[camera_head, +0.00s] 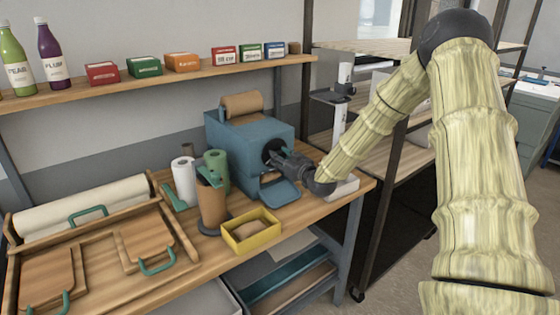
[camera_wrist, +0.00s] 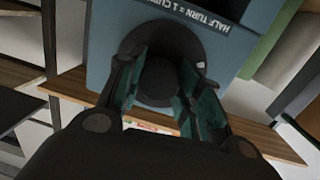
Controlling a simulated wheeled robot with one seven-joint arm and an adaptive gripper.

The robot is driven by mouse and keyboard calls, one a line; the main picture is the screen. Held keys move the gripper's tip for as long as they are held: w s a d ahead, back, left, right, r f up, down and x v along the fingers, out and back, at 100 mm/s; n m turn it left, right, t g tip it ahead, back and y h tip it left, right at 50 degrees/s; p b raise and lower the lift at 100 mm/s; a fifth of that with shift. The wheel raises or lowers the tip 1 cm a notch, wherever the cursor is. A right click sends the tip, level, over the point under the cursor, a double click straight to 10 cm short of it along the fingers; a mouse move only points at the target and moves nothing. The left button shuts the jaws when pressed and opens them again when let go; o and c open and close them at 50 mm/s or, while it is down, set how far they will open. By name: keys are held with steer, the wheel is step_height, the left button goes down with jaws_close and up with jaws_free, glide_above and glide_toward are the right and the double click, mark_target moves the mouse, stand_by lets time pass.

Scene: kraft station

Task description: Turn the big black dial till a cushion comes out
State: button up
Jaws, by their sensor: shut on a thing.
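The big black dial (camera_wrist: 160,82) sits on the front of a blue machine (camera_head: 245,133) on the wooden bench. My gripper (camera_wrist: 168,88) is at the dial, with its two green-padded fingers on either side of the knob, shut on it. In the head view my gripper (camera_head: 281,160) covers much of the dial. Lettering above the dial in the wrist view reads "HALF TURN = 1 CU…", the rest cut off. A roll of brown paper (camera_head: 242,103) lies on top of the machine. A blue tray (camera_head: 280,192) juts out below the dial and looks empty.
A yellow tray (camera_head: 236,243) with a brown item in it stands in front of the machine. White (camera_head: 184,180) and green rolls and a brown cylinder (camera_head: 212,205) stand to its left. A shelf rack (camera_head: 385,145) is at the right.

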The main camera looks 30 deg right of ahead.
steer(key=m+y+b, duration=0.1)
steer(key=m, duration=0.4)
steer(key=shift+d+f, duration=0.15)
steer(key=m+b, duration=0.1)
steer(key=m, duration=0.1)
steer(key=m+b, duration=0.1)
steer(key=m, duration=0.2)
steer(key=shift+g+y+b, duration=0.3)
steer(key=shift+y, duration=0.1)
steer(key=shift+m, duration=0.3)
steer(key=o, duration=1)
steer(key=shift+o, duration=0.2)
steer(key=shift+s, duration=0.15)
steer(key=s+d+r, duration=0.1)
steer(key=s, duration=1)
steer(key=shift+s+d+r, duration=0.15)
steer(key=shift+s+r, duration=0.05)
steer(key=shift+s, duration=0.1)
